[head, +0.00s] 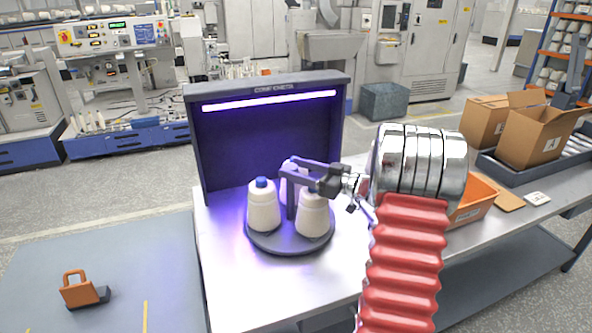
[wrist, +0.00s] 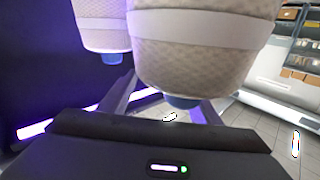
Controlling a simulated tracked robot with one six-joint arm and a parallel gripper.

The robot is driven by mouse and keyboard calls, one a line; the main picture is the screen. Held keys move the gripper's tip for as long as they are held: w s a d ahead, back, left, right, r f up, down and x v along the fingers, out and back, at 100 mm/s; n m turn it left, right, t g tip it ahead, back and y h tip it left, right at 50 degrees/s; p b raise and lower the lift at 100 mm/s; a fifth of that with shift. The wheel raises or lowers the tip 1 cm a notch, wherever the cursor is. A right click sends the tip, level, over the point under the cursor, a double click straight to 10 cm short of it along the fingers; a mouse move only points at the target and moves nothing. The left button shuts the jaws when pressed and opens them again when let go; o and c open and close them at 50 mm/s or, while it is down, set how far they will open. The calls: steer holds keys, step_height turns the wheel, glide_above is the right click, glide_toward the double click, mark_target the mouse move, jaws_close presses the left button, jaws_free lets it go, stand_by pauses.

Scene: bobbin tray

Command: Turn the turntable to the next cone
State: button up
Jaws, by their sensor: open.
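The round dark turntable (head: 290,247) stands on the bench in front of the light hood. It bears cream yarn cones: a left front cone (head: 263,210) with a blue tip, a right front cone (head: 313,218), and a back cone mostly hidden. A dark upright post (head: 292,203) shows between the front cones. My gripper (head: 284,171) reaches in from the right at cone-top height, jaws open and apparently empty. In the wrist view, which looks inverted, a large cone (wrist: 195,50) hangs close to the fingers (wrist: 165,108), with a second cone (wrist: 100,25) at left. Contact cannot be told.
The dark hood (head: 268,135) with a lit violet tube rises behind the turntable. An orange bin (head: 474,203) and cardboard boxes (head: 530,138) stand at the right. The bench front (head: 275,290) is clear.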

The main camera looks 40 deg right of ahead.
steer(key=shift+w, duration=0.1)
steer(key=shift+c, duration=0.3)
jaws_close()
stand_by(0.4)
steer(key=shift+w+a+y, duration=0.1)
steer(key=shift+a+y, duration=0.05)
steer(key=shift+y, duration=0.15)
